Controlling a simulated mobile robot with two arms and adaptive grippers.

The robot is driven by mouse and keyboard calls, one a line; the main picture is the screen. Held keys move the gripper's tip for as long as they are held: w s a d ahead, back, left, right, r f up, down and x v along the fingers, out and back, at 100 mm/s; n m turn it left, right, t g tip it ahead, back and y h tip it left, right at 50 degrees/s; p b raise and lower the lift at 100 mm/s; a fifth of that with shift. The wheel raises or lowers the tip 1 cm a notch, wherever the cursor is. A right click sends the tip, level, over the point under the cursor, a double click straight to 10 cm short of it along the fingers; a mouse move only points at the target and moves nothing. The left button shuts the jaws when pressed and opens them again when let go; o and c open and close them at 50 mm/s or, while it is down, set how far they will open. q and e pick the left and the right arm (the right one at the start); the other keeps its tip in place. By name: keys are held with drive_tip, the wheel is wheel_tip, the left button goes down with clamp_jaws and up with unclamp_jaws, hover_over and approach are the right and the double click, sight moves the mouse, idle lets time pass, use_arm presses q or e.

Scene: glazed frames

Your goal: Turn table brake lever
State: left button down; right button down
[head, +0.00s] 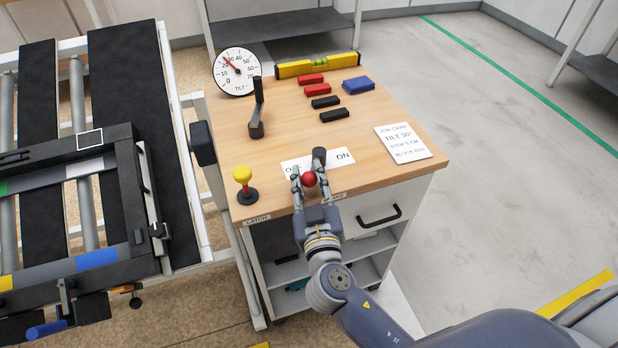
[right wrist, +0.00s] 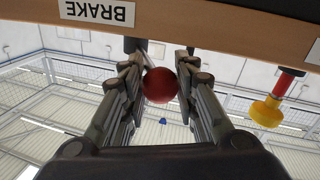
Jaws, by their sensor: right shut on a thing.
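The brake lever has a dark base (head: 319,156) on the wooden cabinet top, between the OFF and ON ends of a white label (head: 341,157). Its red ball knob (head: 309,179) points toward the front edge. My right gripper (head: 309,180) is shut on the red knob, with one finger on each side. In the right wrist view the red knob (right wrist: 160,85) sits between the fingertips, below the edge bearing the BRAKE sign (right wrist: 95,14). The gripper hides part of the OFF lettering. My left gripper is not in view.
A yellow-topped latch knob (head: 243,175) stands left of the lever. A black crank handle (head: 257,110) and a tilt dial (head: 237,72) stand farther back. A job card (head: 403,142) lies at the right. The tilting table frame (head: 170,150) borders the cabinet on the left.

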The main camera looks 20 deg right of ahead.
drive_tip(key=shift+s+d+y, duration=0.1)
drive_tip(key=shift+y, duration=0.2)
drive_tip(key=n+y, duration=0.1)
drive_tip(key=d+n+y, duration=0.1)
drive_tip(key=y, duration=0.1)
drive_tip(key=s+d+n+y, duration=0.1)
drive_tip(key=y, duration=0.1)
drive_tip(key=shift+d+n, duration=0.25)
drive_tip(key=shift+n, duration=0.05)
drive_tip(key=d+n+y, duration=0.1)
drive_tip(key=y, duration=0.1)
drive_tip(key=d+n+g+y+p, duration=0.1)
drive_tip(key=d+n+y, duration=0.1)
drive_tip(key=y, duration=0.1)
drive_tip(key=shift+n+g, duration=0.3)
drive_tip(key=d+n+g+y, duration=0.2)
drive_tip(key=y, duration=0.1)
drive_tip(key=d+n+g+y, duration=0.1)
drive_tip(key=y, duration=0.1)
drive_tip(key=shift+w+n+g, duration=0.3)
drive_tip(key=shift+w+n, duration=0.05)
drive_tip(key=shift+n, duration=0.05)
drive_tip(key=shift+w+d+r, duration=0.15)
drive_tip(key=shift+w+d, duration=0.15)
drive_tip(key=shift+d, duration=0.15)
drive_tip(key=shift+w+d, duration=0.35)
drive_tip(key=shift+d, duration=0.1)
